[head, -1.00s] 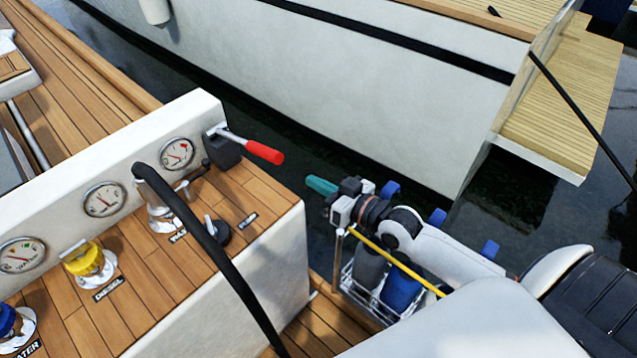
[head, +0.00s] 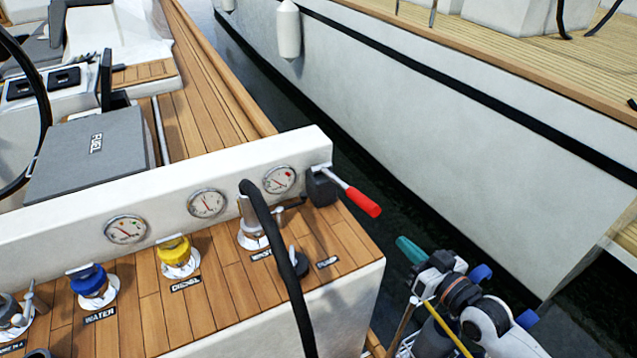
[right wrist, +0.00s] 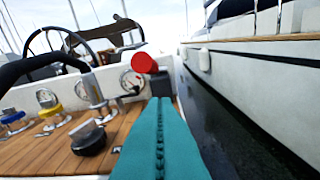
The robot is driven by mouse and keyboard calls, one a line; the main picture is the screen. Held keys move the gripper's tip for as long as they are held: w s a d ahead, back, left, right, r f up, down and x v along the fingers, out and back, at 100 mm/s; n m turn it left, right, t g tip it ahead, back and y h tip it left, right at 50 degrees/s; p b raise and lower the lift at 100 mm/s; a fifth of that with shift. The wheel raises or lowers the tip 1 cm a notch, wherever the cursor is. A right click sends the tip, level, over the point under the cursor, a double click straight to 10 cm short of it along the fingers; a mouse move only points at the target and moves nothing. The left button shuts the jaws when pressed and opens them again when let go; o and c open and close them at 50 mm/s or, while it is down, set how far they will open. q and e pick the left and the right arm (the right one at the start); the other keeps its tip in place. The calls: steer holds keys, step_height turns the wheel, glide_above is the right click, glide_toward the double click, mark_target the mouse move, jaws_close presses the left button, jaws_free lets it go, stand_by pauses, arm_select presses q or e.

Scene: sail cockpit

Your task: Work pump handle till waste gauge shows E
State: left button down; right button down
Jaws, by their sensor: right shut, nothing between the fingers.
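The pump handle (head: 352,193) is a metal lever with a red grip, sticking out to the right from a dark housing (head: 321,186) at the end of the white panel. In the right wrist view its red grip end (right wrist: 145,63) shows just beyond my fingertips. Three round gauges sit on the panel; the rightmost gauge (head: 279,180), nearest the handle, has a red mark, but its lettering is too small to read. My right gripper (head: 408,249), with teal fingers, is shut and empty, below and right of the red grip and apart from it. My left gripper is not in view.
A black hose (head: 283,262) arches from the waste fitting over the teak deck (head: 220,275). Yellow diesel cap (head: 176,252) and blue water cap (head: 88,281) stand left. A neighbouring white hull (head: 460,150) lies across a water gap.

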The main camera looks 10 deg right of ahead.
steer(key=w+a+r+g+p, duration=0.1)
steer(key=w+r+g+p, duration=0.1)
steer(key=r+p, duration=0.4)
steer(key=w+r+g+h+p, duration=0.1)
steer(key=w+r+p, duration=0.1)
steer(key=r+p, duration=0.4)
step_height(320, 180, up, 2)
steer(key=shift+a+r+g+h+p, duration=0.1)
steer(key=shift+a+g+h+p, duration=0.2)
steer(key=shift+a+g+p, duration=0.1)
steer(key=p, duration=0.2)
glide_above(370, 201)
steer(key=w, duration=0.2)
steer(key=f, duration=0.4)
steer(key=shift+s+d+f, duration=0.15)
steer(key=shift+d+f, duration=0.05)
steer(key=shift+f, duration=0.1)
steer(key=shift+s+a+f, duration=0.1)
steer(key=shift+s+f, duration=0.15)
steer(key=shift+f, duration=0.4)
steer(key=shift+s+f, duration=0.2)
steer(key=shift+f, duration=0.4)
steer(key=shift+s+f+p, duration=0.3)
steer(key=shift+f, duration=0.4)
steer(key=shift+f, duration=0.15)
